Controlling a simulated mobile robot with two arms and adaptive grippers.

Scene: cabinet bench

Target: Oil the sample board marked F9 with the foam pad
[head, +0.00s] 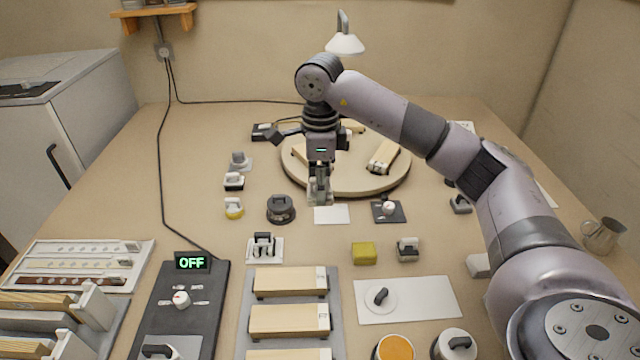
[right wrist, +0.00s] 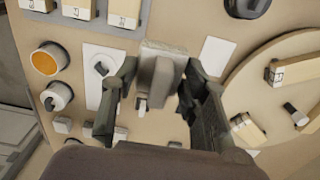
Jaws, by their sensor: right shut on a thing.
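My right gripper (head: 320,192) is shut on a pale grey handled block, which shows between the fingers in the right wrist view (right wrist: 165,52). I cannot tell from its look whether it is the foam pad. It is held above the bench, in front of the round turntable (head: 345,185). Pale wooden boards (head: 290,281) lie on a grey rack at the front centre, with small labels at their right ends. More boards (head: 384,156) lie on the turntable. The labels are too small to read, so I cannot pick out F9. My left gripper is out of view.
An open tin of orange liquid (head: 394,347) stands at the front, beside a lidded tin (head: 455,345). A white sheet (head: 435,300) with a round lid lies behind them. A yellow sponge (head: 364,253) and several handled blocks stand mid-bench. A black panel reads OFF (head: 193,262).

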